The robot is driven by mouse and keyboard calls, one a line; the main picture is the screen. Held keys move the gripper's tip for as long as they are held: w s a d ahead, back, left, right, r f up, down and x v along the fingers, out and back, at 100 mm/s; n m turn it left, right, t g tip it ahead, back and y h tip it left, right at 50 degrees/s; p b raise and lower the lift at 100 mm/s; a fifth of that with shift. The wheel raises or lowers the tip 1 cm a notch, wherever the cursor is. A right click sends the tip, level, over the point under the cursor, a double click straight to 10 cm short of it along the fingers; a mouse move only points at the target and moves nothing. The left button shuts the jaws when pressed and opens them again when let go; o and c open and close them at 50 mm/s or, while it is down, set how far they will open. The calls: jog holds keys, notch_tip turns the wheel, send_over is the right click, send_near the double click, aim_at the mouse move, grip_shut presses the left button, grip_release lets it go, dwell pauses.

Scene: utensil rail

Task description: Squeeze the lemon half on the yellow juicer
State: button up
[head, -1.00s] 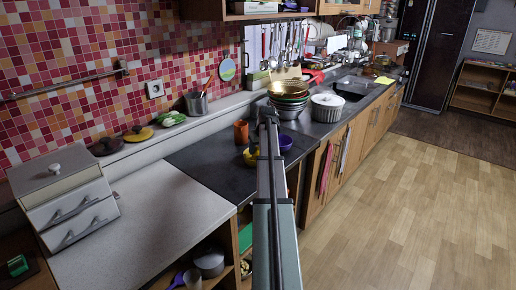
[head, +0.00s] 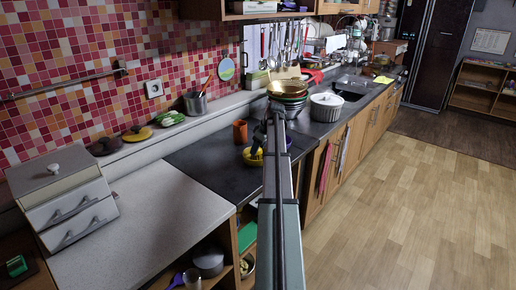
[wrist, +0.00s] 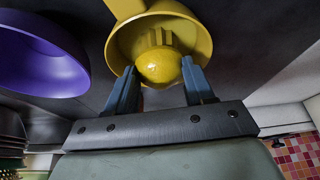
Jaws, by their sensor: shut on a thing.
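The yellow juicer (head: 246,160) stands on the dark counter, partly hidden by my gripper in the head view. In the wrist view the juicer (wrist: 120,42) is a yellow bowl with a ribbed middle and a handle at the top. The lemon half (wrist: 159,66) sits between my blue fingertips, against or just in front of the ribbed cone; I cannot tell if they touch. My gripper (wrist: 160,78) is shut on the lemon half. In the head view my gripper (head: 257,152) is over the juicer, and the lemon half cannot be made out.
A purple bowl (wrist: 42,60) is beside the juicer, mostly hidden behind my arm in the head view. An orange-brown cup (head: 240,132) stands just behind the juicer. Stacked bowls (head: 287,95) and a white ribbed pot (head: 326,107) are farther along. The dark counter (head: 205,160) left of the juicer is clear.

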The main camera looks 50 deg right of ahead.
jog(key=shift+a+m+h, duration=0.25)
jog(key=shift+m+h, duration=0.25)
jog(key=shift+m, duration=0.6)
jog(key=m, duration=0.2)
jog(key=m+h, duration=0.1)
jog(key=m, duration=0.1)
jog(key=shift+w+a+m+g+h, duration=0.1)
jog(key=shift+w+m+g+h, duration=0.05)
jog(key=shift+m+g+h, duration=0.15)
jog(key=m+h, duration=0.1)
jog(key=m, duration=0.2)
jog(key=m+g, duration=0.1)
jog(key=m, duration=0.1)
jog(key=shift+w+a+r+m+h, duration=0.1)
jog(key=shift+a+m+h, duration=0.05)
jog(key=shift+m+h, duration=0.25)
